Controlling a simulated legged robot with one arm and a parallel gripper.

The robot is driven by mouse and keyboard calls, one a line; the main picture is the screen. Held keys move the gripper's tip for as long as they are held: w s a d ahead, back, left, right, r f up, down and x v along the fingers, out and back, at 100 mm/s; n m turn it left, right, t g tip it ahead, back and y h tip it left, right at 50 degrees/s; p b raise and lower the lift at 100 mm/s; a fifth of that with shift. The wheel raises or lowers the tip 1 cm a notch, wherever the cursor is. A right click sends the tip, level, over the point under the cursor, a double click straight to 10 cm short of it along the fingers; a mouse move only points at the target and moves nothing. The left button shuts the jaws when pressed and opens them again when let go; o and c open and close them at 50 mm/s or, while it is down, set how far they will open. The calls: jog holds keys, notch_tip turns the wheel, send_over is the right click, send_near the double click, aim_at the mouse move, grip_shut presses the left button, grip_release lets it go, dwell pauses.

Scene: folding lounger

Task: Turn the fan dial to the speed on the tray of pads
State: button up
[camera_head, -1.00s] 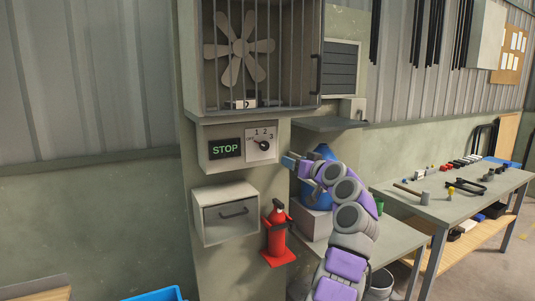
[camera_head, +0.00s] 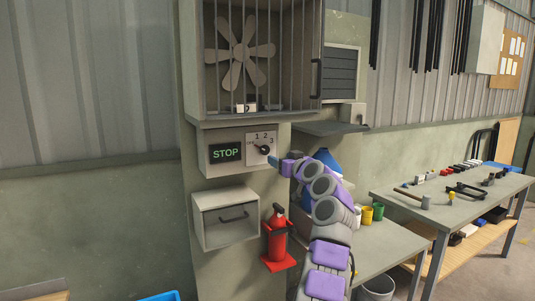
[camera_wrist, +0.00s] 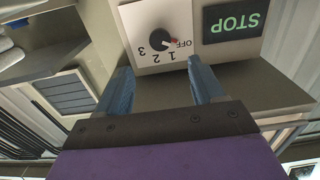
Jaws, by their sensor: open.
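The black fan dial (camera_head: 265,149) sits on a white plate marked OFF, 1, 2 and 3 on the wall panel. I cannot make out a tray of pads or a speed written on one.
The fan (camera_head: 240,53) stands behind bars above the panel. A small shelf (camera_head: 329,128) juts out at right. A workbench (camera_head: 455,208) with tools stands further right.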

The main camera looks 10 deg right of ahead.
aim_at(266, 151)
jog(key=p+x, duration=0.2)
jog(key=p, duration=0.1)
jog(key=p+x, duration=0.5)
jog(key=p, duration=0.1)
jog(key=shift+w+a+r, duration=0.1)
jog(key=shift+w+r, duration=0.05)
jog(key=shift+r, duration=0.1)
jog(key=shift+w+f+p, duration=0.15)
jog(key=shift+w+p, duration=0.3)
jog(key=shift+p, duration=0.75)
jog(key=p, duration=0.1)
jog(key=w+p, duration=0.1)
jog(key=shift+a+r+p, duration=0.2)
jog(key=shift+a+p, duration=0.05)
jog(key=shift+p, duration=0.15)
jog(key=p, duration=0.2)
jog(key=w+p, duration=0.1)
jog(key=p, duration=0.1)
jog(key=shift+w+a+f, duration=0.2)
jog(key=shift+w+f, duration=0.05)
jog(key=shift+w, duration=0.05)
jog(key=shift+f, duration=0.1)
jog(key=shift+c, duration=0.3)
